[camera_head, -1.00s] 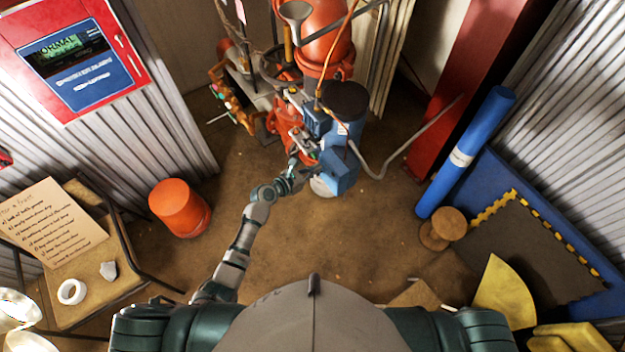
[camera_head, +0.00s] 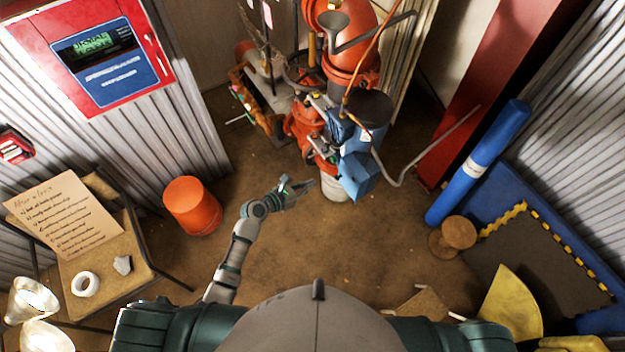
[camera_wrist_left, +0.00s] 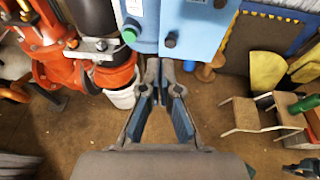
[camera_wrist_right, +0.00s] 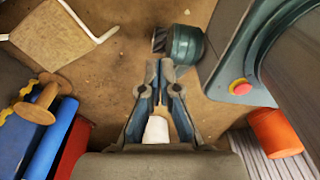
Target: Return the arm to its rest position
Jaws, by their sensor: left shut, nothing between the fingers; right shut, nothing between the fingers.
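My left arm reaches forward from the lower left in the head view. Its gripper (camera_head: 302,187) is shut and empty, just in front of the red and blue pipe assembly, with a visible gap to the blue box (camera_head: 358,178). In the left wrist view the closed fingertips (camera_wrist_left: 160,64) point toward the blue box (camera_wrist_left: 192,28), which has a green button. The red pipework (camera_wrist_left: 68,62) is to its left. My right gripper (camera_wrist_right: 160,66) shows only in the right wrist view, shut and empty above the brown floor. A white object shows through the gap between its fingers.
An orange bucket (camera_head: 192,207) stands left of my left arm. A chair (camera_head: 100,278) holds a handwritten sign (camera_head: 62,215) and a white tape roll (camera_head: 85,284). A blue roll (camera_head: 478,163) and a wooden spool (camera_head: 459,232) are at right. The middle floor is bare.

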